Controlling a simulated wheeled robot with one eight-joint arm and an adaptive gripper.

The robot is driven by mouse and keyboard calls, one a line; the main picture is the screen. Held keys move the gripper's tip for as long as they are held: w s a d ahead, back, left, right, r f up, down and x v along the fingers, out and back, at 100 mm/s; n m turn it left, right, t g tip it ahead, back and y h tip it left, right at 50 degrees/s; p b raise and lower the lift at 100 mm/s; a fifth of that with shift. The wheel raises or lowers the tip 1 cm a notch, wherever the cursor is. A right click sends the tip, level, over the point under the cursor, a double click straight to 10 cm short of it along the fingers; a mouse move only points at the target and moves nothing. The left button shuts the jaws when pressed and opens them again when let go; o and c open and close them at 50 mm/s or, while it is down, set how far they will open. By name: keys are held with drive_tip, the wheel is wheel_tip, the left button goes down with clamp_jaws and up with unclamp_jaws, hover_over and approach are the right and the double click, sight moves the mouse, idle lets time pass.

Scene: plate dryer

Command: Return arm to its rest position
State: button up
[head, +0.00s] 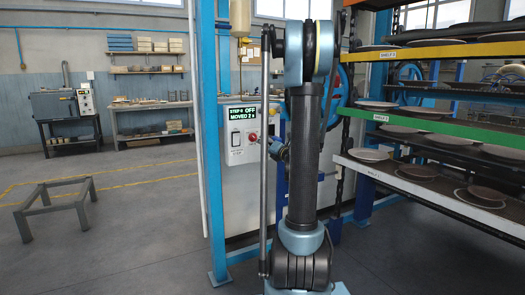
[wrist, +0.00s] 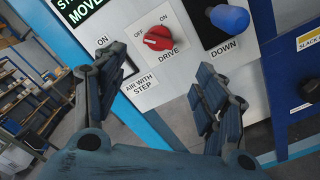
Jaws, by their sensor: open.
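My gripper (wrist: 150,65) is open and empty in the wrist view, with its dark blue fingers apart in front of the control panel. Between and beyond the fingers is the red DRIVE knob (wrist: 158,38), with OFF and ON labels above it. A blue DOWN handle (wrist: 230,18) is to its right. The panel display (head: 241,115) beside the arm reads STEP 0 OFF and MOVED 2.
A blue post (head: 209,140) stands left of the panel. The plate rack's shelves, including a green-edged one (head: 450,128), are close on the right and hold several plates. A low grey frame (head: 56,208) stands on the left floor; floor between it and the post is clear.

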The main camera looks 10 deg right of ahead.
drive_tip(key=s+d+r+m+t+h, duration=0.2)
drive_tip(key=d+r+m+h, duration=0.15)
drive_tip(key=r+m, duration=0.2)
drive_tip(key=s+d+f+m+g+h, duration=0.1)
drive_tip(key=s+d+m+g+h, duration=0.15)
drive_tip(key=s+m+h, duration=0.35)
drive_tip(key=s+d+f+m+g+h, duration=0.25)
drive_tip(key=s+m, duration=0.25)
drive_tip(key=m, duration=0.3)
drive_tip(key=s+a+f+m+g+y, duration=0.2)
drive_tip(key=s+f, duration=0.4)
drive_tip(key=s, duration=0.4)
drive_tip(key=s+a+f+m+g+y, duration=0.2)
drive_tip(key=s+a+f+m+g, duration=0.3)
drive_tip(key=s, duration=0.6)
drive_tip(key=s+a+f+m+g+y, duration=0.2)
drive_tip(key=s+a+f+m+g, duration=0.2)
drive_tip(key=s+f, duration=0.4)
drive_tip(key=s+a+g, duration=0.1)
drive_tip(key=s, duration=0.2)
drive_tip(key=shift+a+f, duration=0.3)
drive_tip(key=shift+f, duration=0.1)
